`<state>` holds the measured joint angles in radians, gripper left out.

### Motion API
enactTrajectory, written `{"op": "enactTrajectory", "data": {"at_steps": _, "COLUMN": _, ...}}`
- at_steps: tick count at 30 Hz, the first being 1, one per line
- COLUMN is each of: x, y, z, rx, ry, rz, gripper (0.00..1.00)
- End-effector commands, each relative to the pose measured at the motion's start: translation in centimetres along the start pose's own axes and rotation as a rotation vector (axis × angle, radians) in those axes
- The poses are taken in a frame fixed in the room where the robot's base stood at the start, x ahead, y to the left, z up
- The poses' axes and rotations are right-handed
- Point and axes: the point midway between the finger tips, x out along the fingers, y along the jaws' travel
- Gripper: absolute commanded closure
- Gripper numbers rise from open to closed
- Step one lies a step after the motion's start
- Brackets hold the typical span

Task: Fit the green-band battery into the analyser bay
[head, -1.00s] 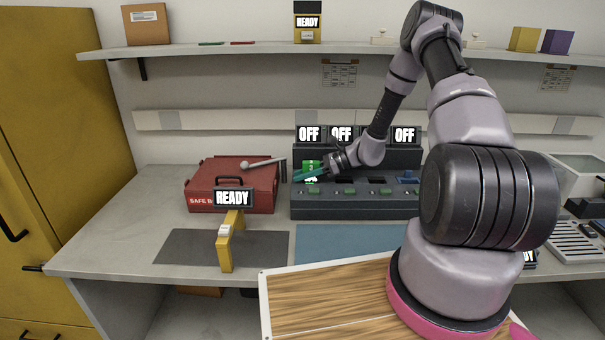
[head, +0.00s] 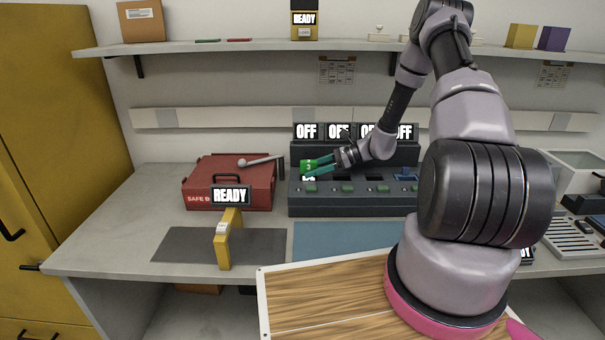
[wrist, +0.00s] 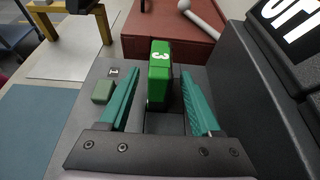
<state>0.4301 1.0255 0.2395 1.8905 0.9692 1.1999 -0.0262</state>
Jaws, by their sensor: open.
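A green battery (head: 308,167) marked 3 stands at the left-end slot of the dark charger rack (head: 350,205). The wrist view shows the battery (wrist: 159,75) between my gripper's teal fingers (wrist: 160,88). The fingers are open, with a gap on each side of the battery. In the head view my gripper (head: 309,172) reaches in from the right, its tips near the battery. How deep the battery sits is hard to tell. No bay labelled as the analyser's can be made out.
A red case (head: 228,190) with a grey-headed rod stands left of the rack. A yellow stand (head: 229,245) with a READY sign is on the dark mat (head: 180,245). The blue mat (head: 345,240) before the rack is clear. OFF screens (head: 306,131) line the rack's back.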

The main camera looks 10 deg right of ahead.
Motion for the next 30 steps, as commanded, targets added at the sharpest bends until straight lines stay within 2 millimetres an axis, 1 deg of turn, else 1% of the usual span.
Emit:
{"op": "enactTrajectory", "data": {"at_steps": 1, "x": -1.2, "y": -0.1, "z": 0.0, "rx": 0.001, "ry": 0.001, "rz": -0.004, "gripper": 0.35}}
{"op": "enactTrajectory", "data": {"at_steps": 6, "x": -4.2, "y": 0.0, "z": 0.0, "rx": 0.000, "ry": 0.001, "rz": -0.003, "gripper": 0.35}}
{"op": "enactTrajectory", "data": {"at_steps": 11, "x": -5.8, "y": 0.0, "z": 0.0, "rx": 0.000, "ry": 0.000, "rz": -0.001, "gripper": 0.35}}
{"op": "enactTrajectory", "data": {"at_steps": 15, "x": -6.2, "y": 0.0, "z": 0.0, "rx": 0.001, "ry": 0.000, "rz": 0.000, "gripper": 0.35}}
{"op": "enactTrajectory", "data": {"at_steps": 30, "x": -6.2, "y": 0.0, "z": 0.0, "rx": 0.000, "ry": 0.000, "rz": 0.000, "gripper": 0.35}}
